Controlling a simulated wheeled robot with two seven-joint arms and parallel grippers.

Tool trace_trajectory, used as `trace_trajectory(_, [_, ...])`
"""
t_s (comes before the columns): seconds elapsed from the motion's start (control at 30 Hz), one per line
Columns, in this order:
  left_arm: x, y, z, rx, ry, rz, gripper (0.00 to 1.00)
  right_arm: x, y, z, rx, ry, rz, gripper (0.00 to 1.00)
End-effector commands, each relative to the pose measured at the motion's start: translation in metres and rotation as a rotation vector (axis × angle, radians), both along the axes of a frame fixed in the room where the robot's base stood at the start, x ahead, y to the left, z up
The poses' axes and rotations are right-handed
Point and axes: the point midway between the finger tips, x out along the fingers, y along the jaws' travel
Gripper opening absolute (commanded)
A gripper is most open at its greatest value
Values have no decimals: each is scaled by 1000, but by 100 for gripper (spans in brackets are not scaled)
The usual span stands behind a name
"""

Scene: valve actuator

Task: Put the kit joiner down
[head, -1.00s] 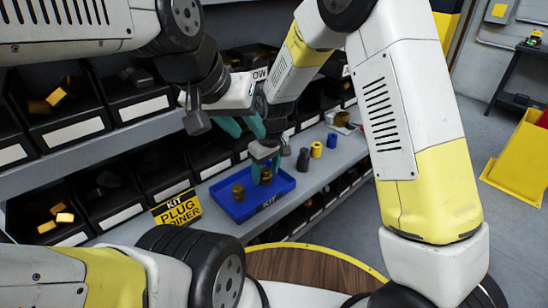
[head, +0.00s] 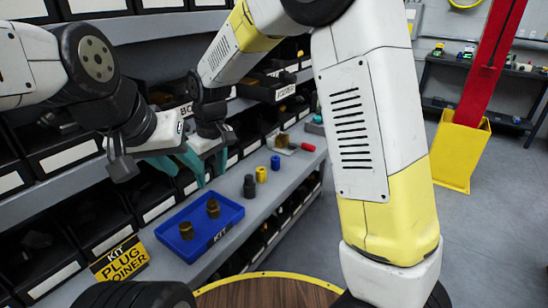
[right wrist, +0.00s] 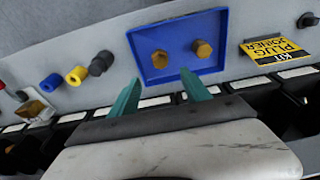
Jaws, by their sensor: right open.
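The blue kit tray (head: 232,212) lies on the grey shelf and holds two brass-brown fittings standing apart. The right-hand fitting (head: 213,207), which looks like the kit joiner, stands upright in it; in the right wrist view it is on the left (right wrist: 160,58). The other fitting (head: 186,230) is nearer the sign. My right gripper (right wrist: 160,90) is open and empty, its teal fingertips clear of the tray and fittings. My left gripper (head: 172,165) is at the left in the head view, over the shelf; its fingers overlap in view, so its opening is unclear.
A yellow kit plug joiner sign (head: 120,260) stands left of the tray. A dark cylinder (head: 249,186), a yellow ring (head: 261,174) and a blue cylinder (head: 275,162) stand along the shelf to the right. Black bins (head: 160,198) line the back.

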Motion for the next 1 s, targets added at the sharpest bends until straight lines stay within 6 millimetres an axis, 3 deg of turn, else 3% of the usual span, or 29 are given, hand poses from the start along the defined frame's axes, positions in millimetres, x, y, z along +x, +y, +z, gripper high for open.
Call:
trace_trajectory(0.13, [0,0,0,0,0,0,36,0,-29,26,37,-19,-70,56])
trace_trajectory(0.27, [0,0,0,0,0,0,36,-12,-85,68,101,-55,-205,56])
trace_trajectory(0.4, [0,0,0,0,0,0,36,-41,-149,105,175,-103,-370,56])
trace_trajectory(0.6, [0,0,0,0,0,0,36,-98,-222,135,264,-187,-597,56])
trace_trajectory(0.8, [0,0,0,0,0,0,36,-146,-261,139,322,-259,-762,56])
trace_trajectory(1.0, [0,0,0,0,0,0,36,-164,-272,137,341,-287,-823,56])
